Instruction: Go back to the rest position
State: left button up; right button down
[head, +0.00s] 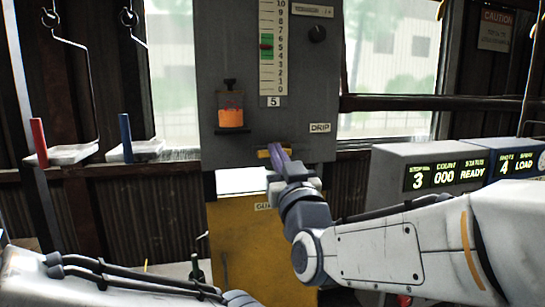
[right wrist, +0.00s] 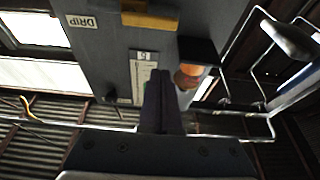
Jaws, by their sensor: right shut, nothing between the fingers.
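My right gripper (head: 278,157) is shut and empty, its purple-grey fingers held together in front of the lower part of a grey panel (head: 225,75). A small yellow bar (head: 263,154) shows just left of the fingers in the head view. Whether they touch it cannot be told there. In the right wrist view the shut fingers (right wrist: 161,100) point at the panel, and the yellow bar (right wrist: 150,16) is apart from them at the top. My left arm lies along the bottom left of the head view, and its gripper is not in view.
The panel carries a scale (head: 273,50), an orange-filled container (head: 231,118) and a DRIP label (head: 320,128). Hangers with trays (head: 75,153) hang at the left. Display boxes (head: 440,177) stand at the right. A yellow panel (head: 240,240) is below.

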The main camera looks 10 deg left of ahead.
jog(key=d+f+m+g+h, duration=0.1)
jog(key=d+f+g+h, duration=0.4)
jog(key=f, duration=0.7)
jog(key=d+f+m+g, duration=0.1)
jog(key=d+f+g, duration=0.2)
jog(key=d+f, duration=0.65)
jog(key=s+d+f+m+g+h, duration=0.1)
jog(key=s+d+f+g+h, duration=0.15)
jog(key=s+d+f, duration=0.35)
jog(key=s+d+f+m+g+h, duration=0.1)
jog(key=s+d+f+g, duration=0.2)
jog(key=f, duration=0.6)
jog(key=s+d+f+g, duration=0.2)
jog(key=s+f+g, duration=0.15)
jog(key=s, duration=0.35)
jog(key=s+a+r+n+g, duration=0.1)
jog(key=s+a+r+n, duration=0.2)
jog(key=s+a, duration=0.3)
jog(key=s+a+r+n+g, duration=0.2)
jog(key=s+a+r+n, duration=0.1)
jog(key=s+a, duration=0.4)
jog(key=shift+s+a+y+b, duration=0.15)
jog(key=shift+a+y+b, duration=0.15)
jog(key=shift+y, duration=0.15)
